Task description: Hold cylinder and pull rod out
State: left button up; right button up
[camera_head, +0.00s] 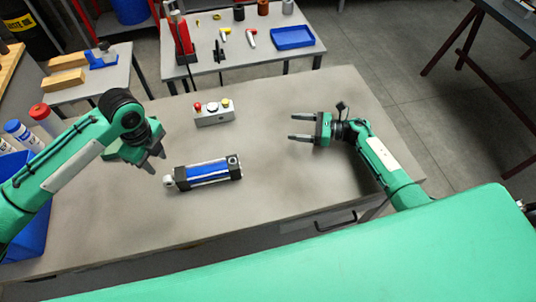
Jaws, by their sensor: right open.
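The cylinder (208,173) lies on the grey table, with a blue body and black end caps. Its rod end (169,181) is a pale round tip at its left end. My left gripper (155,165) is above and to the left of the cylinder, pointing down toward the rod end, apart from the cylinder as far as I can see. Whether its fingers are parted is hard to tell. My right gripper (290,127) is open and empty, to the right of the cylinder and pointing left.
A control box (214,117) with coloured buttons stands behind the cylinder. A blue bin (30,225) with bottles is at the left edge. The table (290,190) is clear between the cylinder and my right gripper. A tool table with a blue tray (292,38) stands behind.

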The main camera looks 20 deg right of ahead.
aim_at(227, 164)
jog(key=s+a+n+g+y, duration=0.1)
jog(key=s+a+n+g, duration=0.1)
jog(key=s+a, duration=0.1)
jog(key=s+a+n+g, duration=0.2)
jog(key=a, duration=0.3)
jog(key=s+a+n+g+y, duration=0.1)
jog(key=s+a+n+g, duration=0.1)
jog(key=a, duration=0.3)
jog(key=shift+s+a+r+g+y, duration=0.15)
jog(key=shift+s+g, duration=0.15)
jog(key=shift+s, duration=0.15)
jog(key=shift+s+d+r+g+y, duration=0.1)
jog(key=shift+s+r+g+y, duration=0.05)
jog(key=shift+s+g, duration=0.2)
jog(key=a, duration=1.3)
jog(key=shift+a, duration=0.2)
grip_shut()
jog(key=c, duration=0.7)
grip_release()
jog(key=shift+c, duration=0.2)
jog(key=c, duration=0.7)
